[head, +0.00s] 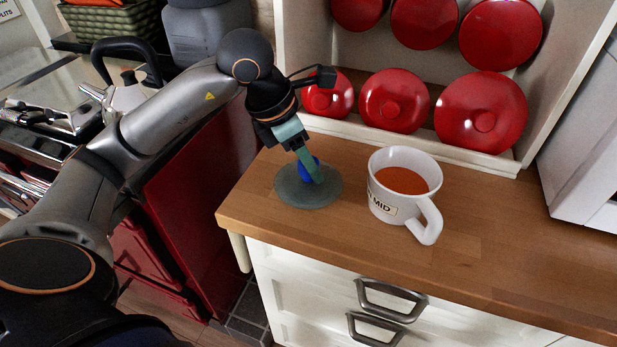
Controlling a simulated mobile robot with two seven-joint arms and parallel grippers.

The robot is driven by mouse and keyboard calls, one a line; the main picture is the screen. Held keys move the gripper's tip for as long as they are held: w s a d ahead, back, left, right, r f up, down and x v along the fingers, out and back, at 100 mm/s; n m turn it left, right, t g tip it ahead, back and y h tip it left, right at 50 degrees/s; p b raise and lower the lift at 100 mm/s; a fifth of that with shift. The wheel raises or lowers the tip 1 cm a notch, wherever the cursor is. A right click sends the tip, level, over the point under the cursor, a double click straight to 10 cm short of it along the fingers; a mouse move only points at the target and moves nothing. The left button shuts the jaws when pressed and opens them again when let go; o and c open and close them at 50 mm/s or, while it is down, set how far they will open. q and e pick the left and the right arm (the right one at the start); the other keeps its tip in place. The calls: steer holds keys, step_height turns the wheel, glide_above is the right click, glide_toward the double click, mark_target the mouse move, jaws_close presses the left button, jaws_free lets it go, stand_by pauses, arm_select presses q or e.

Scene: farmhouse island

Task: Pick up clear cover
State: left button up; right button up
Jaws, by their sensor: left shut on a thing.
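The clear cover (293,193) is a round, see-through grey-green disc with a blue knob (306,172) at its middle. It is at the left end of the wooden counter, and I cannot tell whether it touches the wood. My left gripper (312,170) reaches down from above and is shut on the blue knob; its fingers hide part of the knob. My right gripper is not in view.
A white mug (391,207) with orange-brown contents stands just right of the cover on the wooden counter (480,240). Red lids (394,101) stand in a white rack behind. A kettle (130,95) is at the left. The counter's right part is clear.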

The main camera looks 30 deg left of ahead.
arm_select(q)
steer(key=shift+r, duration=0.15)
jaws_close()
steer(key=shift+r, duration=0.6)
steer(key=s+a+r, duration=0.2)
steer(key=s+r, duration=0.3)
steer(key=s, duration=0.1)
steer(key=s+a+r+b, duration=0.1)
steer(key=s+a+r, duration=0.2)
steer(key=s+r, duration=0.3)
steer(key=shift+s+a+r, duration=0.25)
steer(key=shift+s+r, duration=0.05)
steer(key=shift+s, duration=0.15)
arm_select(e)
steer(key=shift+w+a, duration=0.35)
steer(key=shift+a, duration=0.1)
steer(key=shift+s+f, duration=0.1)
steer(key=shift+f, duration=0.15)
